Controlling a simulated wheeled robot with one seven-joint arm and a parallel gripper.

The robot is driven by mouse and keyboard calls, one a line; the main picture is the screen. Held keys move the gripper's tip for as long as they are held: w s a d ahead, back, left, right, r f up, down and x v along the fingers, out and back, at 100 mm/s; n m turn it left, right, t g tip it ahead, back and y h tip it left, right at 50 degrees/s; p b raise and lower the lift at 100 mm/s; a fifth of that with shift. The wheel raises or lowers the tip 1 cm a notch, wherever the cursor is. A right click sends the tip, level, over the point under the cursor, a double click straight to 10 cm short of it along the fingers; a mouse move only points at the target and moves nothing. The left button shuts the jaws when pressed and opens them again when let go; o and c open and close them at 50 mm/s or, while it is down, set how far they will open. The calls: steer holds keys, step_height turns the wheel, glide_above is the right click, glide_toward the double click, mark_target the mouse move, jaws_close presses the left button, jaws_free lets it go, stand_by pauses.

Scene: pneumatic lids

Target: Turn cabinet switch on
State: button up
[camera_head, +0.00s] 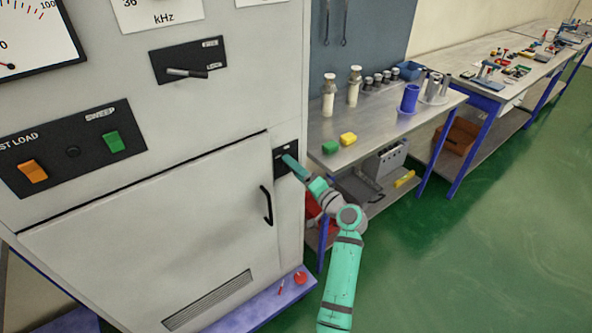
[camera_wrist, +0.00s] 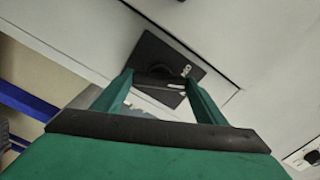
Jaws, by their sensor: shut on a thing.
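The cabinet switch sits on a small black plate (camera_head: 281,153) at the right edge of the grey cabinet front, beside the door. In the wrist view the black plate (camera_wrist: 150,52) lies between and beyond my two green fingers, with small white marks on it. My gripper (camera_head: 290,162) reaches the plate from the lower right. In the wrist view my gripper (camera_wrist: 158,80) is shut on the dark switch handle (camera_wrist: 163,77). The handle's exact position is hard to make out, and in the head view my gripper hides it.
The cabinet door (camera_head: 170,215) is closed, with a black handle (camera_head: 267,205). Above are a lever panel (camera_head: 160,58), an orange switch (camera_head: 33,171) and a green switch (camera_head: 113,141). A workbench (camera_head: 375,122) with bottles stands to the right. The green floor at right is clear.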

steer(key=m, duration=0.5)
steer(key=shift+d, duration=0.2)
steer(key=shift+w, duration=0.1)
steer(key=shift+a, duration=0.1)
stand_by(0.4)
steer(key=o, duration=1.1)
steer(key=shift+c, duration=0.2)
